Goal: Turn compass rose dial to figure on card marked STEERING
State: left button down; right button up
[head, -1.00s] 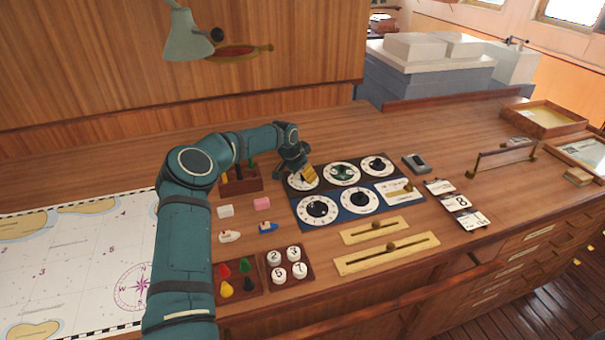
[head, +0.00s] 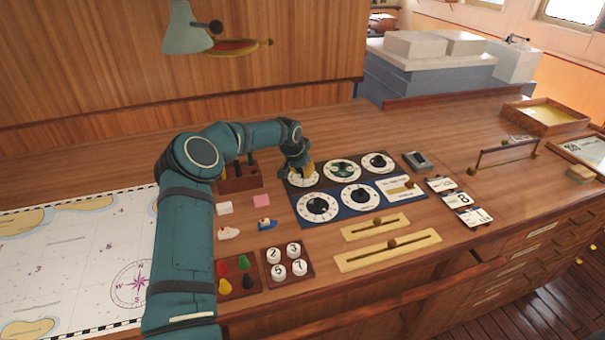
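Two panels of round dials lie on the wooden desk. The dark upper panel has a white-ringed dial at left (head: 303,179), a middle dial with a green figure (head: 343,170) that looks like the compass rose, and a right dial with a black knob (head: 378,163). The blue lower panel (head: 334,215) has two black-knobbed dials and a white plate. My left gripper (head: 304,174) is over the upper-left dial, pointing down at it; its fingers are too small to tell open or shut. Several cards (head: 459,199) lie right of the panels; their words are unreadable. My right gripper is not in view.
Left of the panels are a wooden rack (head: 240,183), small blocks and boats, a tray of coloured pegs (head: 236,276) and a tray of numbered discs (head: 288,262). Two brass sliders (head: 387,245) lie in front. A chart (head: 75,265) covers the left.

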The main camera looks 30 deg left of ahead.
pick_arm(q)
jog(key=n+y+b, duration=0.1)
jog(key=n+b, duration=0.3)
jog(key=shift+d+f+y, duration=0.15)
jog(key=shift+y, duration=0.25)
jog(key=shift+n+g+y+b, duration=0.35)
jog(key=shift+n+b, duration=0.25)
jog(key=shift+n, duration=0.5)
jog(key=n+y+b, duration=0.1)
jog(key=n, duration=0.1)
jog(key=shift+w+d+n+g, duration=0.1)
jog(key=shift+n+g, duration=0.15)
jog(key=shift+n, duration=0.15)
jog(key=n, duration=0.2)
jog(key=shift+n+g+y, duration=0.3)
jog(key=shift+g+y, duration=0.05)
jog(key=shift+g, duration=0.05)
jog(key=shift+n+g+p, duration=0.65)
jog(key=shift+n+g, duration=0.05)
jog(key=shift+n, duration=1.3)
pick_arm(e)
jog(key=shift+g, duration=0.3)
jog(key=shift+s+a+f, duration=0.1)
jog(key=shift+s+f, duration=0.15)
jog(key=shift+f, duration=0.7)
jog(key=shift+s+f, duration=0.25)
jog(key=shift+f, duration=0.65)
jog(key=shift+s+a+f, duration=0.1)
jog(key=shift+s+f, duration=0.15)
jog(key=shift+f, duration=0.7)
